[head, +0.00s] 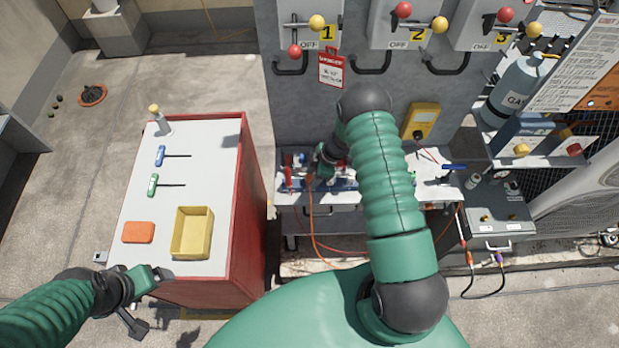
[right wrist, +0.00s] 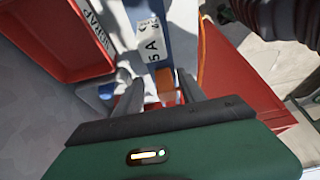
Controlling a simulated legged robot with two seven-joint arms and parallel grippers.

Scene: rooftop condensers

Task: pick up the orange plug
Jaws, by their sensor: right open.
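The orange plug (right wrist: 166,84) shows in the right wrist view as a small orange piece between the fingers of my right gripper (right wrist: 159,88). An orange cord (right wrist: 201,50) runs close to it. In the head view my right gripper (head: 322,170) is over the bench at the cabinet's foot, partly hidden by my arm, and an orange cord (head: 312,220) hangs down beside it. The right gripper is open; I cannot tell whether its fingers touch the plug. My left gripper (head: 152,277) is at the cart's front left corner; its jaws are unclear.
A red cart (head: 255,190) at the left bears a yellow tray (head: 209,232), an orange block (head: 138,232) and two screwdrivers. The grey cabinet (head: 300,100) with switch levers rises behind the bench. A gas cylinder (head: 515,85) stands at the right. Floor at the left is mostly clear.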

